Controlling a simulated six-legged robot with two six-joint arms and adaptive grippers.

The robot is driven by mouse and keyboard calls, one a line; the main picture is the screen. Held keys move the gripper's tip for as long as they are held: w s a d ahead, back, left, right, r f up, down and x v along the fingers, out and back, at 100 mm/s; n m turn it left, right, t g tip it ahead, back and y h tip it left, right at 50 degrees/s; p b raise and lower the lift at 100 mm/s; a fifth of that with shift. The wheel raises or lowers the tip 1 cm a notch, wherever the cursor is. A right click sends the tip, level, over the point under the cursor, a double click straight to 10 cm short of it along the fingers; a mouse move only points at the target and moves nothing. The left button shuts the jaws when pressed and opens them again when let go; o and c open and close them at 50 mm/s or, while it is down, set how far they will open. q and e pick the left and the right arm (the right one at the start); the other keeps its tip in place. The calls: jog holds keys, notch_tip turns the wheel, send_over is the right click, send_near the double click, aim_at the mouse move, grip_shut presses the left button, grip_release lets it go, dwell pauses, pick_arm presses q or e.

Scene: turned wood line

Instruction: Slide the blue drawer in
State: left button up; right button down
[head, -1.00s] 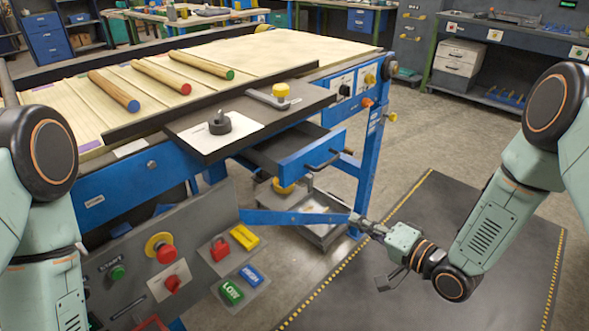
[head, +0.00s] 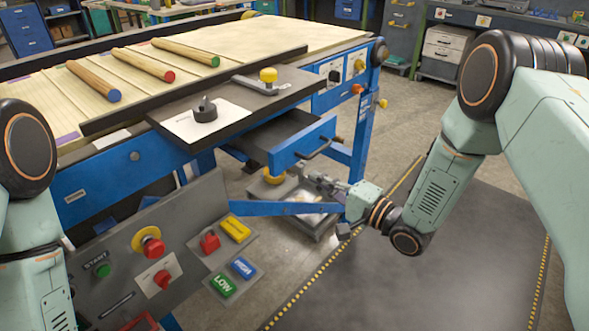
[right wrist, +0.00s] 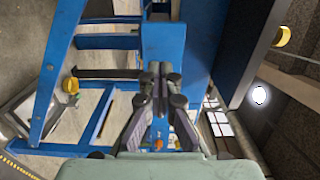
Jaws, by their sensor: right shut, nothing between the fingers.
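The blue drawer (head: 288,157) stands pulled out beneath the dark shelf at the table's right end. Its dark inside shows from above, and a dark bar handle (head: 320,148) is on its front. My right gripper (head: 316,181) is shut and empty, just below and in front of the drawer front in the head view. I cannot tell whether it touches the drawer. In the right wrist view the closed fingertips (right wrist: 160,72) point at blue surfaces. My left gripper is out of view; only part of that arm shows.
The control panel (head: 125,262) with red, yellow, green and blue controls stands at front left. A blue bar (head: 270,208) runs low beside my right gripper. Several wooden rods lie on the table (head: 290,36). The dark floor mat (head: 400,285) is clear.

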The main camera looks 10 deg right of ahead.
aim_at(284, 162)
jog(key=b+x, duration=0.1)
jog(key=x, duration=0.6)
jog(key=shift+w+a, duration=0.15)
jog(key=shift+a, duration=0.05)
jog(key=shift+r, duration=0.15)
jog(key=shift+a, duration=0.1)
jog(key=shift+w+a+b, duration=0.2)
jog(key=shift+w+b, duration=0.1)
jog(key=shift+w, duration=0.05)
jog(key=b+x, duration=0.2)
jog(key=x, duration=0.6)
jog(key=shift+w+a, duration=0.55)
jog(key=shift+w, duration=0.1)
jog(key=shift+r, duration=0.15)
jog(key=shift+a+r, duration=0.1)
